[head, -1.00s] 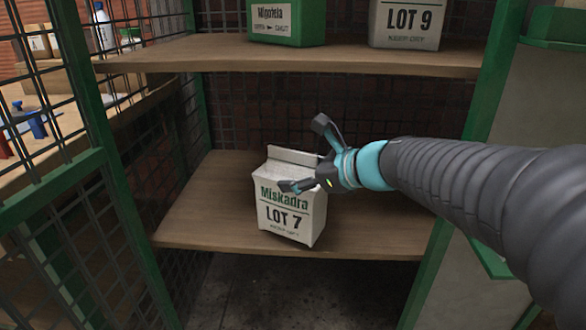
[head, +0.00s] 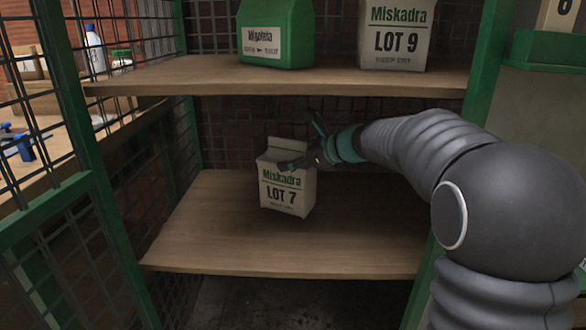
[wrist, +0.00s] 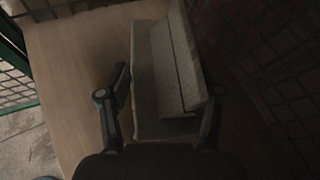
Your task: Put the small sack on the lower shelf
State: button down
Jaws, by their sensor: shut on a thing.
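The small sack (head: 285,185), off-white and printed "Miskadra LOT 7", is at the lower shelf (head: 210,245), in its back half. It is close to upright with a slight tilt. Whether its base touches the board or hangs just above it I cannot tell. My gripper (head: 303,145) is shut on the sack near its top, reaching in from the right. In the wrist view the sack (wrist: 165,75) is between the two fingers (wrist: 160,105), with the shelf board (wrist: 75,60) beside it.
Green posts (head: 485,60) and wire mesh (head: 50,100) bound the sides. The lower shelf's front half is bare.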

aim_at(294, 193)
jog(key=shift+w, duration=0.35)
notch_tip(294, 193, down, 3)
jog(key=shift+f+b, duration=0.15)
jog(key=shift+b, duration=0.4)
jog(key=shift+c, duration=1)
grip_release()
jog(key=shift+f, duration=0.1)
jog(key=shift+d, duration=0.1)
